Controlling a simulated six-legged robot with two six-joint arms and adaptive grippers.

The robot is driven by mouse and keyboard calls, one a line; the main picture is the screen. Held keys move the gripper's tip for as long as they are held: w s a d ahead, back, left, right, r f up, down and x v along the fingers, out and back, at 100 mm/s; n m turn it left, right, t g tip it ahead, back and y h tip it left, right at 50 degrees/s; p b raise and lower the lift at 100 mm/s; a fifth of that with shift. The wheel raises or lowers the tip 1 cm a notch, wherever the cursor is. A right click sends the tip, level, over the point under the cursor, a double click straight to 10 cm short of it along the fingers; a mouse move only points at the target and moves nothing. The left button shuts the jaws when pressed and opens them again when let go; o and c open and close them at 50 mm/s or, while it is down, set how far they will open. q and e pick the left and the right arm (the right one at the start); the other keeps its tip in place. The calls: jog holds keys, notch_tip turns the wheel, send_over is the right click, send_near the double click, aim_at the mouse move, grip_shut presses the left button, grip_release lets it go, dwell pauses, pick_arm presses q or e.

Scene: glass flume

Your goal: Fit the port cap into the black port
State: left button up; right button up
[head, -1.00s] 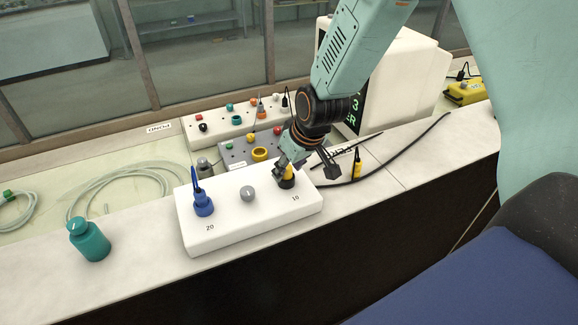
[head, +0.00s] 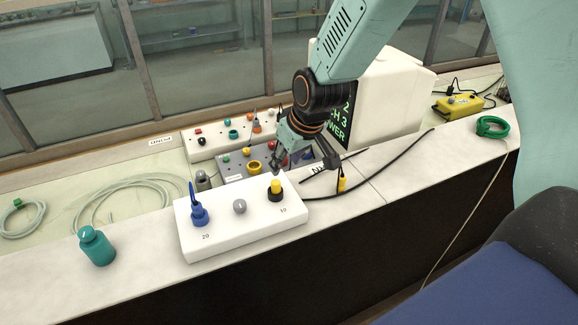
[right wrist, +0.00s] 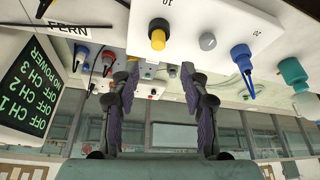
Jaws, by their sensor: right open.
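A yellow port cap (head: 276,185) stands upright in the black port (head: 275,196) at the right end of the white box (head: 240,235). Both also show in the right wrist view, the yellow cap (right wrist: 157,40) with the black port (right wrist: 159,24) around it. How deep the cap sits cannot be told. My right gripper (head: 303,163) is open and empty, just behind and right of the cap, apart from it. Its two spread fingers (right wrist: 160,80) show in the wrist view with nothing between them. My left gripper is not in view.
The white box also carries a grey knob (head: 239,206) and a blue plug (head: 199,214). A teal bottle (head: 97,246) stands to the left. A yellow plug (head: 341,184) and black cables lie to the right. Panels with knobs and a white display unit (head: 390,95) stand behind.

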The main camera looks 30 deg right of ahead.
jog(key=s+a+f+m+g, duration=0.1)
jog(key=s+a+f+g, duration=0.1)
jog(key=s+f, duration=1.15)
jog(key=s+f+m+g, duration=0.1)
jog(key=s+f, duration=0.3)
jog(key=s, duration=0.7)
jog(key=s+f+m+g, duration=0.1)
jog(key=s+f, duration=0.3)
jog(key=s, duration=0.7)
pick_arm(q)
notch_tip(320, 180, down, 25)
jog(key=b, duration=2.5)
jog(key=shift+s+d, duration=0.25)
pick_arm(e)
notch_tip(320, 180, down, 25)
jog(key=h, duration=0.1)
jog(key=shift+w, duration=0.45)
